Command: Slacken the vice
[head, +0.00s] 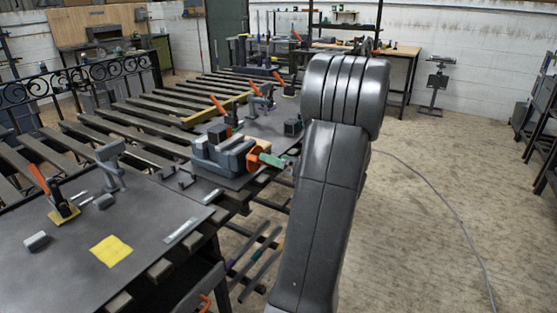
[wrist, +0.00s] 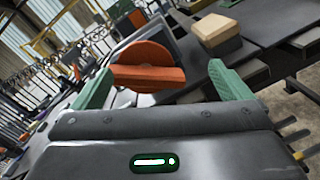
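The grey vice (head: 222,153) stands on a dark bench plate, with a dark block (head: 218,133) at its top. Its orange handle (head: 254,160) faces my gripper (head: 272,160). In the wrist view the handle (wrist: 146,54) is a round orange disc with a raised bar across it. My gripper (wrist: 162,70) is open, with one green finger on each side of the bar. The left finger is close to the bar's left end; I cannot tell if they touch. A gap shows between the bar and the right finger. My arm hides part of the bench's right side.
A beige-topped block (wrist: 217,32) lies beyond the right finger. Slatted rails run behind. The floor (head: 440,190) at right is open, crossed by a cable (head: 455,212).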

